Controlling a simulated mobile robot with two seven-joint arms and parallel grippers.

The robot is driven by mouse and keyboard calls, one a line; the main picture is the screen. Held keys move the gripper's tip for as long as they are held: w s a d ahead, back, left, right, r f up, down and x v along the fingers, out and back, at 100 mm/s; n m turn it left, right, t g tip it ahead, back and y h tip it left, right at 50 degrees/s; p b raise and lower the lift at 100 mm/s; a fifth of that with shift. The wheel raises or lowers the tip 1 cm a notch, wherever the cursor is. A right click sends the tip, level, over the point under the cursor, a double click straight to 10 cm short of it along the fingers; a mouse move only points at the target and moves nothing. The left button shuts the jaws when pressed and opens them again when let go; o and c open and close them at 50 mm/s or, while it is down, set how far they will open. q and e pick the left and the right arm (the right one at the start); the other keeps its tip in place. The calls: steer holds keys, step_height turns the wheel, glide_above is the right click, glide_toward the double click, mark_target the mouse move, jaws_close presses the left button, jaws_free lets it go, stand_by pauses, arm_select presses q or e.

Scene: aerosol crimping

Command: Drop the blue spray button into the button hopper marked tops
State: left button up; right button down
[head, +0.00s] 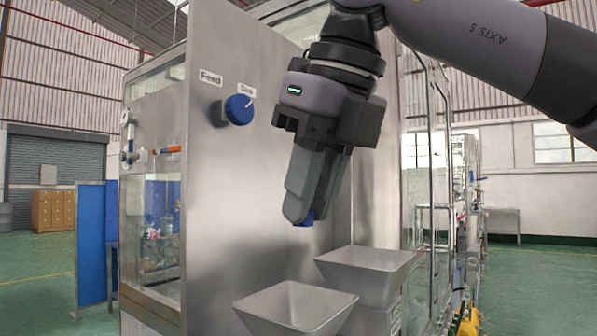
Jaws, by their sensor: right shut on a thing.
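My right gripper (304,216) hangs down in the middle of the head view, fingers pointing downward. It is shut on the blue spray button (304,218), and only a small blue part shows below the fingertips. Two grey open-topped hoppers stand below it: a nearer one (297,306) at the bottom and a farther one (368,262) to the right. The gripper is above them, apart from both. No "tops" mark can be read on either, so I cannot tell which is the button hopper. My left gripper is not in view.
A steel machine cabinet (233,190) stands behind and left of the gripper, with a blue round knob (239,109) beside a small label. A glazed frame stands close behind on the right. The space above the nearer hopper looks clear.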

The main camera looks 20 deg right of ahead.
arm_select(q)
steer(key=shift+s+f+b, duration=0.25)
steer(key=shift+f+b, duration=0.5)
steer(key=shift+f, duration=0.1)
arm_select(e)
steer(key=shift+s+d+f, duration=0.1)
steer(key=shift+d+f, duration=0.05)
steer(key=shift+f, duration=3.85)
steer(key=c, duration=1)
jaws_free()
steer(key=shift+o, duration=0.2)
